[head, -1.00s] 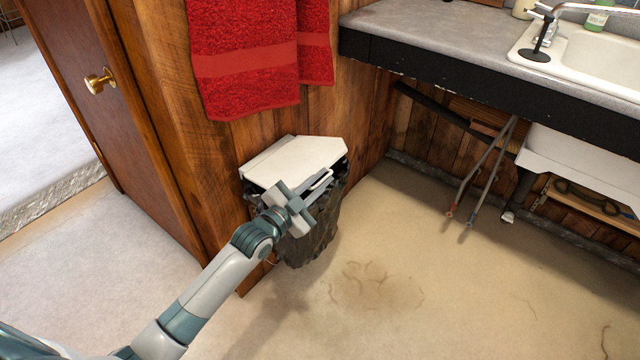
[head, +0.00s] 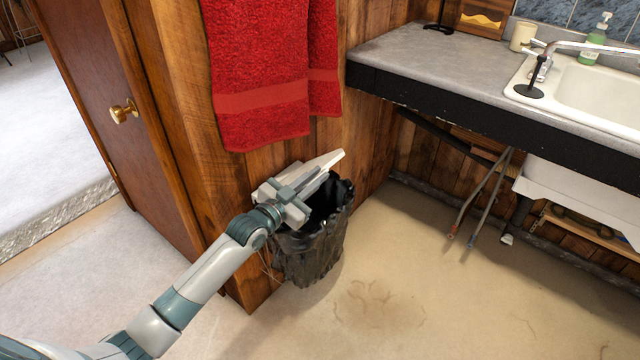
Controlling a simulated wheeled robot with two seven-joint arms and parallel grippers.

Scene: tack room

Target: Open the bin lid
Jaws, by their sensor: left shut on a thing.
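The bin (head: 318,245) stands on the floor against the wood-panelled wall, lined with a black bag. Its white lid (head: 327,161) is tilted up at the front, and the dark opening shows beneath it. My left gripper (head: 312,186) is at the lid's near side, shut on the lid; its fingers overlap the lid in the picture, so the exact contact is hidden. My right gripper is not in view.
Red towels (head: 262,75) hang on the wall just above the lid. A grey counter (head: 430,55) with a white sink (head: 590,95) juts out at the right, with pipes (head: 482,200) below. A brown door (head: 95,90) is at the left. The floor (head: 440,290) right of the bin is clear.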

